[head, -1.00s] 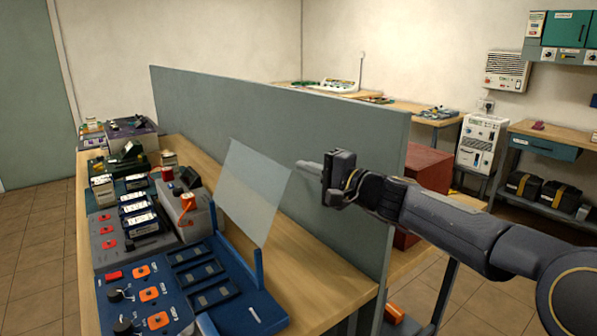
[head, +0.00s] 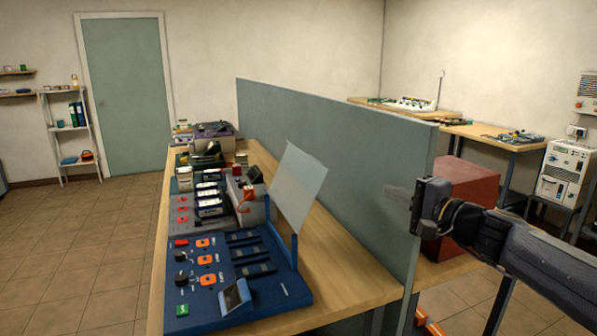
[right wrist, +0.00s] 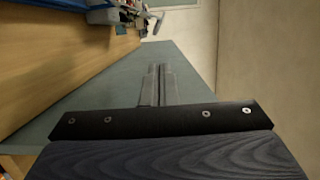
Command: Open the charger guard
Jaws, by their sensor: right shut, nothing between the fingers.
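The charger guard (head: 300,186) is a clear, tilted panel on the blue charger (head: 215,318) at the near end of the bench. It stands raised, leaning back toward the grey divider, with a blue upright post (head: 294,251) at its near edge. The charger's slotted bays beside it are uncovered. My left gripper is not in view.
The grey divider (head: 330,150) runs along the bench (head: 345,283) behind the chargers. A grey charger (head: 195,222) with several batteries stands farther back. A red box (head: 465,190) sits beyond the divider. Open tiled floor (head: 80,250) lies to the left.

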